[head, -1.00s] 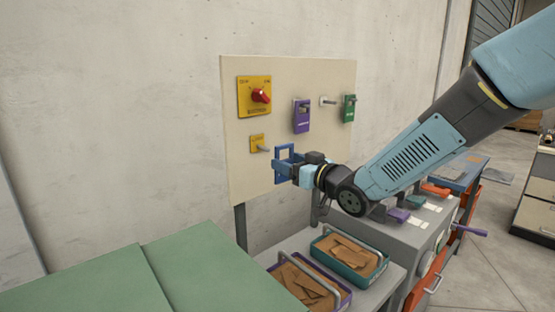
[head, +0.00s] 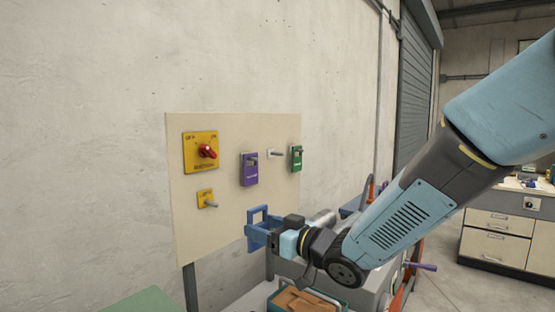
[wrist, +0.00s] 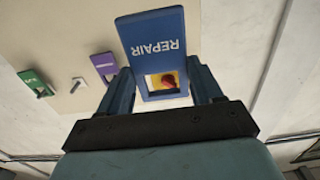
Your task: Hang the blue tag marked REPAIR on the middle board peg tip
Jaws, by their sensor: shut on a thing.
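My gripper (head: 268,234) is shut on the blue tag (wrist: 152,35) marked REPAIR. The word reads upside down in the wrist view, and the tag's open window lies between the fingers. In the head view the blue tag (head: 255,236) is in front of the lower part of the cream board (head: 228,205), apart from the pegs. The bare middle peg (head: 275,153) sticks out between a purple tag (head: 250,170) and a green tag (head: 296,158), above and right of my gripper. The bare peg (wrist: 78,84) also shows left of my gripper in the wrist view.
A yellow switch plate with a red knob (head: 207,151) is at the board's upper left. A smaller yellow plate with a peg (head: 207,199) is below it. A bin (head: 303,301) of brown pieces and grey machinery lie below my arm.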

